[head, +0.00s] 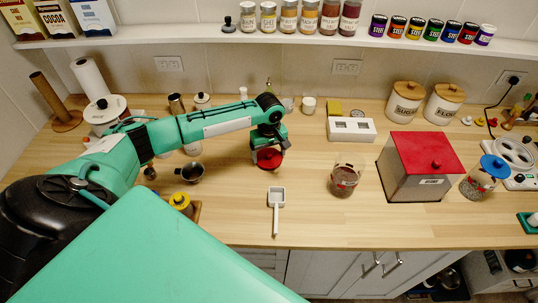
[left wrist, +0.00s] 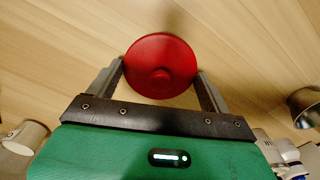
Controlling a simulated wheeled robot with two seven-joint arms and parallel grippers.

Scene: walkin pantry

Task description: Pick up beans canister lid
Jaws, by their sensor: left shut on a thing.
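The round red lid (head: 269,159) is between the fingers of my left gripper (head: 268,151), at the middle of the wooden counter. In the left wrist view the lid (left wrist: 161,66) shows its top and small knob, and the fingers of the gripper (left wrist: 160,85) press on its two sides. I cannot tell how far it is above the counter. A clear canister without a lid (head: 345,181), with dark contents low inside, stands on the counter to the right of the gripper. My right gripper is not in view.
A grey bin with a red lid (head: 420,165) and a blue-lidded jar (head: 483,178) stand to the right. A white scoop (head: 276,208) lies in front of the gripper. The counter between lid and canister is clear.

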